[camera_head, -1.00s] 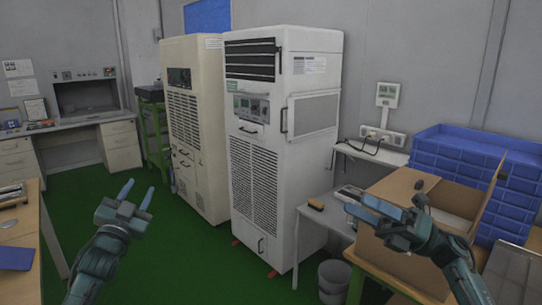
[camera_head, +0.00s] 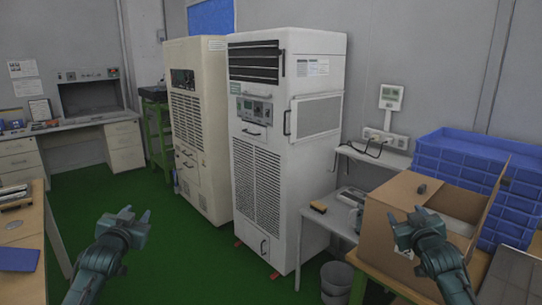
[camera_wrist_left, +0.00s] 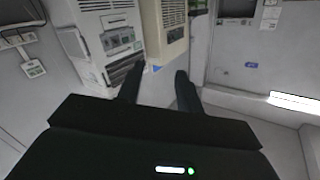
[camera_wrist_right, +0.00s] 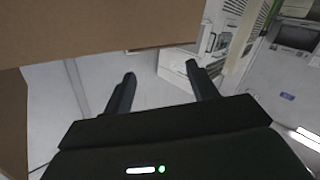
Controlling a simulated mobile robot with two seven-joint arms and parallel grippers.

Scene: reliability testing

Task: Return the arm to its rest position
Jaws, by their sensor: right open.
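My left gripper (camera_head: 135,213) is at the lower left of the head view, in front of the green floor. It is empty, and its two fingers stand apart in the left wrist view (camera_wrist_left: 158,88). My right gripper (camera_head: 406,213) is at the lower right of the head view, in front of the open cardboard box (camera_head: 390,205). It is empty, with its fingers apart in the right wrist view (camera_wrist_right: 160,82). I cannot tell whether the right gripper touches the box. Both forearms point up and away from me at similar height.
A white cabinet (camera_head: 315,140) and a cream cabinet (camera_head: 200,130) stand ahead. Stacked blue crates (camera_head: 440,145) are at the right. A small white table (camera_head: 315,214) and a bin (camera_head: 337,275) stand beside the box. The green floor (camera_head: 190,260) between my arms looks clear.

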